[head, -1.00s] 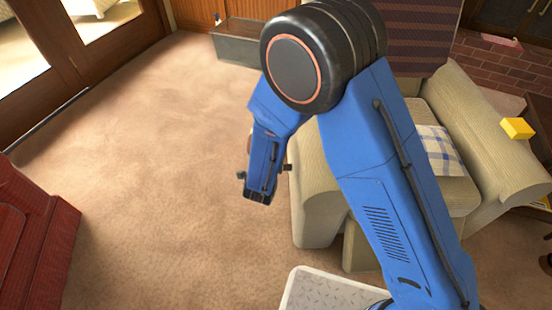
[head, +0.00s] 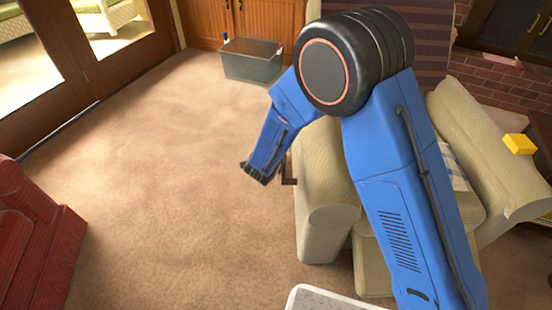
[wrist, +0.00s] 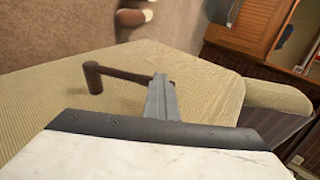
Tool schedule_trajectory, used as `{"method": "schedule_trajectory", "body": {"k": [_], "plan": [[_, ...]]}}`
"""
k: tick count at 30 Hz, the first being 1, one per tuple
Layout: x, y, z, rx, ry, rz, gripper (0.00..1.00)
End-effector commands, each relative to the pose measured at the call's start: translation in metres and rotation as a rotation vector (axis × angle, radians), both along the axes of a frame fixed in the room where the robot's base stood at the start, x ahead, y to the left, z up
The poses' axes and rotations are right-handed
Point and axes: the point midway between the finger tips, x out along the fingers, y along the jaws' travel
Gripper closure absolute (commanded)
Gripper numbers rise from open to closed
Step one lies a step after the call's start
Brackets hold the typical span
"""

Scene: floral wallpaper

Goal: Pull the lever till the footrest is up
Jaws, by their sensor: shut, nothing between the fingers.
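The cream armchair (head: 327,205) stands right of centre in the head view, partly hidden behind my arm. A dark brown lever (head: 291,173) sticks out from its left side. In the wrist view the lever (wrist: 120,73) lies along the cream side panel, its bent end at the left. My gripper (head: 258,174) is shut and empty, just left of the lever in the head view. In the wrist view its fingers (wrist: 160,100) overlap the lever's right part; I cannot tell if they touch. The footrest panel (head: 372,268) at the chair's front appears low, partly covered by my arm.
Open carpet (head: 170,170) lies left of the chair. A red piece of furniture (head: 35,240) stands at the left edge. A grey bin (head: 252,60) is at the back by wooden cabinets. A yellow block (head: 519,144) is at the right.

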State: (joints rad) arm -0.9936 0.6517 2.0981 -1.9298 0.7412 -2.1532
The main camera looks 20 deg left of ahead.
Motion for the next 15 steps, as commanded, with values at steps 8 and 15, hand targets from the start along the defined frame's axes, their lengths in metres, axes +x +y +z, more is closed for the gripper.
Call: {"method": "schedule_trajectory", "body": {"k": [8,15], "plan": [[0.0153,0.0009,-0.0055,0.000,-0.003,-0.008,1.00],[0.0147,-0.0020,-0.0068,-0.002,-0.002,-0.015,1.00]]}}
